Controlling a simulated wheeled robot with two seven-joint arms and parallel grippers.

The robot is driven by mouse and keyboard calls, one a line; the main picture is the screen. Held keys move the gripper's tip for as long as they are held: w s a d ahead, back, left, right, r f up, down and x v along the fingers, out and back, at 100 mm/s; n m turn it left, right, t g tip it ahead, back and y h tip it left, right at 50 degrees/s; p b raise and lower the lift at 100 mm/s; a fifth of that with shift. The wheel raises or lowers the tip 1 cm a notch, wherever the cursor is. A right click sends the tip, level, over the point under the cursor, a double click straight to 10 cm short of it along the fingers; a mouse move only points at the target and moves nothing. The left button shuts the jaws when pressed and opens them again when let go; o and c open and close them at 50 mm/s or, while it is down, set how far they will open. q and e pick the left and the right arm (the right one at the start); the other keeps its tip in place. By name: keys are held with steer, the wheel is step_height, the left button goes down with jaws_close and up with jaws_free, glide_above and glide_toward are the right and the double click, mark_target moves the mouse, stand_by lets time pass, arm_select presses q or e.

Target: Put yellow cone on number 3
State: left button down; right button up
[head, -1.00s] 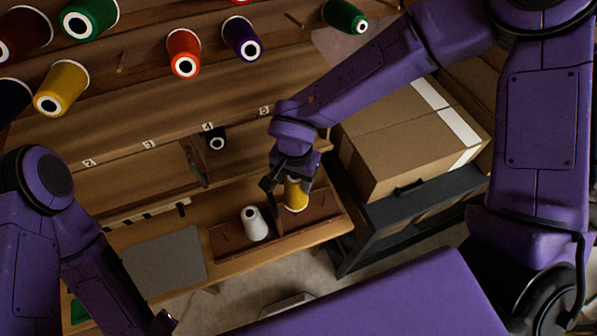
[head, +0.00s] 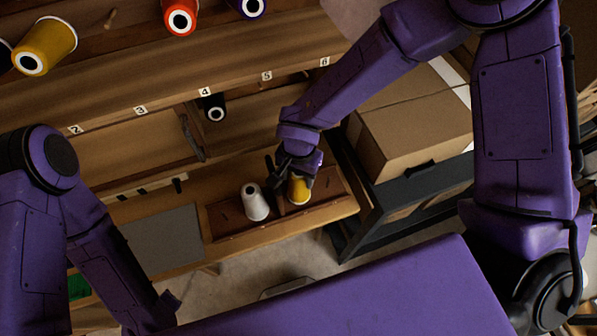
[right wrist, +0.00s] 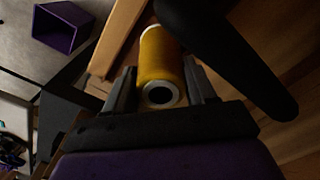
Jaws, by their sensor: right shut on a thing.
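A yellow cone (head: 299,191) of thread is at the brown wooden tray (head: 232,229) on the bench. My right gripper (head: 291,181) is shut on it. In the right wrist view the yellow cone (right wrist: 162,68) sits between the two fingers of my right gripper (right wrist: 162,88), its white end with a dark hole facing the camera. The number 3 label (head: 141,111) is on the shelf edge at the left of the head view. My left arm shows at the lower left, but its fingers cannot be made out.
A white cone (head: 255,203) stands in the tray just left of the yellow one. A black cone (head: 215,108) is under label 4. Another yellow cone (head: 45,46) and a red cone (head: 181,16) hang above. A cardboard box (head: 413,128) stands right of the bench. A grey mat (head: 162,237) lies left of the tray.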

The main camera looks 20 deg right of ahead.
steer(key=shift+f, duration=0.2)
stand_by(0.3)
steer(key=shift+p, duration=0.45)
steer(key=shift+f, duration=0.15)
steer(key=shift+f, duration=0.15)
steer(key=o, duration=1.1)
steer(key=shift+c, duration=0.2)
